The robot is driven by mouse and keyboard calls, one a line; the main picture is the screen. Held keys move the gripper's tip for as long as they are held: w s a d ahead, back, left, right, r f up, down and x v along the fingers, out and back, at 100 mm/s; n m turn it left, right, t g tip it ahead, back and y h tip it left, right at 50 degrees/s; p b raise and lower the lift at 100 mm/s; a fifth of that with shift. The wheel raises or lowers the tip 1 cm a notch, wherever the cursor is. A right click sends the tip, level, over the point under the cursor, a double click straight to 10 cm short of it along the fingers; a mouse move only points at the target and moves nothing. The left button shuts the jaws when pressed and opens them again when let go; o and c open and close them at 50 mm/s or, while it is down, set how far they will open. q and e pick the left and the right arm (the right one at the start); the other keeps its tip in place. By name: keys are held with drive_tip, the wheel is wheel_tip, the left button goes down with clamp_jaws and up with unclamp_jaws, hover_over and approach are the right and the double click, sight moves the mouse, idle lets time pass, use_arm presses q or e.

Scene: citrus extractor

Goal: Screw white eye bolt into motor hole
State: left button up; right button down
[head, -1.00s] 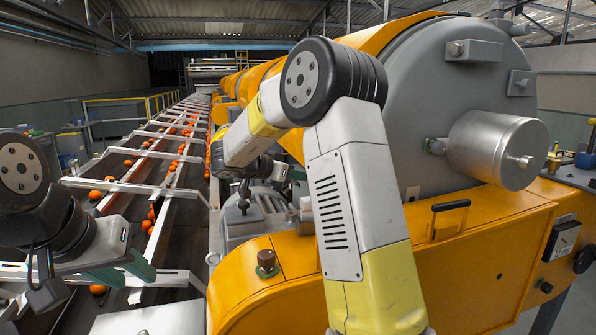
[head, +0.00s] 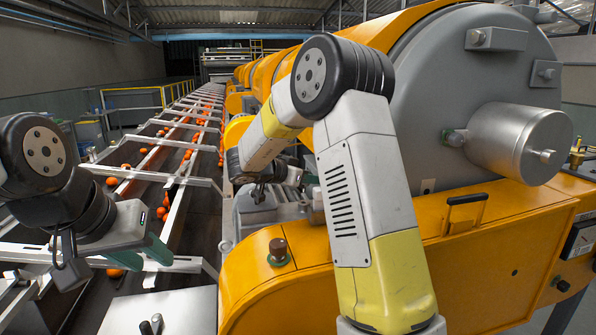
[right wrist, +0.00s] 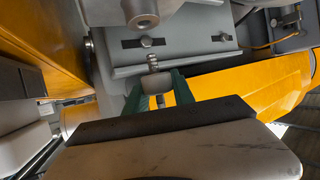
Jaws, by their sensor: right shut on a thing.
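The grey motor (head: 262,212) sits beside the orange housing, left of my right arm in the head view. My right gripper (right wrist: 161,92) has its green fingers shut on a small pale metal piece, which looks like the white eye bolt (right wrist: 156,83). A threaded-looking end (right wrist: 153,62) points away from the fingers, toward a grey slotted plate. In the head view the right gripper (head: 262,183) is just above the motor; the bolt is too small to make out. The motor hole cannot be made out. My left gripper (head: 130,258) is open and empty over the conveyor side.
A conveyor with oranges (head: 163,190) and white crossbars runs along the left. A large grey drum end (head: 440,110) with a silver cylinder (head: 520,143) stands right. A dark knob (head: 278,252) rises from the orange housing (head: 300,295). A pale plate (head: 185,312) lies at the front.

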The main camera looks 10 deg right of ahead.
drive_tip(key=shift+f, duration=0.9)
drive_tip(key=shift+f, duration=0.55)
idle(0.9)
drive_tip(key=shift+r, duration=0.25)
idle(3.1)
drive_tip(key=shift+f, duration=0.2)
drive_tip(key=shift+r, duration=0.2)
idle(0.6)
idle(1.2)
